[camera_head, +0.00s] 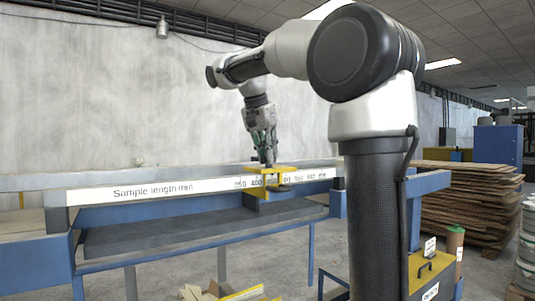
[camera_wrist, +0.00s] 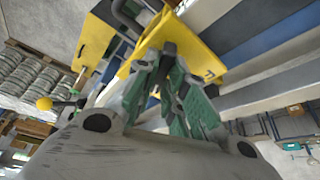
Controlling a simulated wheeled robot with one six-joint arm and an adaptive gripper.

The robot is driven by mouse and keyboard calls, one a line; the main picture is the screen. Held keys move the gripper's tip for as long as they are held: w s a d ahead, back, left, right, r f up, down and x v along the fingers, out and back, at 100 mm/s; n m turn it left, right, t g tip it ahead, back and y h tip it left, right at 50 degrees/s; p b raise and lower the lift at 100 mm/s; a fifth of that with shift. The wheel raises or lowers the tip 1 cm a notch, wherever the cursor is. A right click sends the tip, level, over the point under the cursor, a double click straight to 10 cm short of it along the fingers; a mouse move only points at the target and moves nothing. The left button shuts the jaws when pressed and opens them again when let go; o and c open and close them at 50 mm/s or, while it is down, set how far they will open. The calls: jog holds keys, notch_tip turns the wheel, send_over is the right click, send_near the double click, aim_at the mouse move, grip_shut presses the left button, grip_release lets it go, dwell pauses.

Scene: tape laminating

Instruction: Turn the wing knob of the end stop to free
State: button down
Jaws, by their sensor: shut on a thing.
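The yellow end stop (camera_head: 258,191) sits on the white scale rail, over the printed numbers; it also shows in the wrist view (camera_wrist: 207,62). My gripper (camera_head: 268,162) points straight down onto the top of the end stop. In the wrist view my gripper (camera_wrist: 168,65) shows its green-and-black fingers close together at the yellow plate. It is shut on the wing knob, which is mostly hidden between the fingers. The knob's turned position cannot be made out.
The rail marked "Sample length mm" (camera_head: 152,190) runs along a blue-framed bench with a grey shelf (camera_head: 190,233) below. Stacked brown boards (camera_head: 465,195) stand at the right. A pale concrete wall (camera_head: 100,100) is behind. Open air surrounds my gripper above the rail.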

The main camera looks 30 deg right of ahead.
jog(key=n+t, duration=0.1)
jog(key=n, duration=0.2)
jog(key=n+t+y, duration=0.1)
jog(key=n, duration=0.2)
jog(key=shift+s+d+n+y, duration=0.15)
jog(key=shift+n+y, duration=0.15)
jog(key=n+y, duration=0.1)
jog(key=n, duration=0.2)
jog(key=n+y, duration=0.1)
jog(key=n, duration=0.2)
jog(key=shift+d+t, duration=0.1)
jog(key=shift+t, duration=0.2)
jog(key=shift+n+y, duration=0.3)
jog(key=shift+n, duration=0.1)
jog(key=c, duration=1.5)
grip_release()
jog(key=v, duration=1.2)
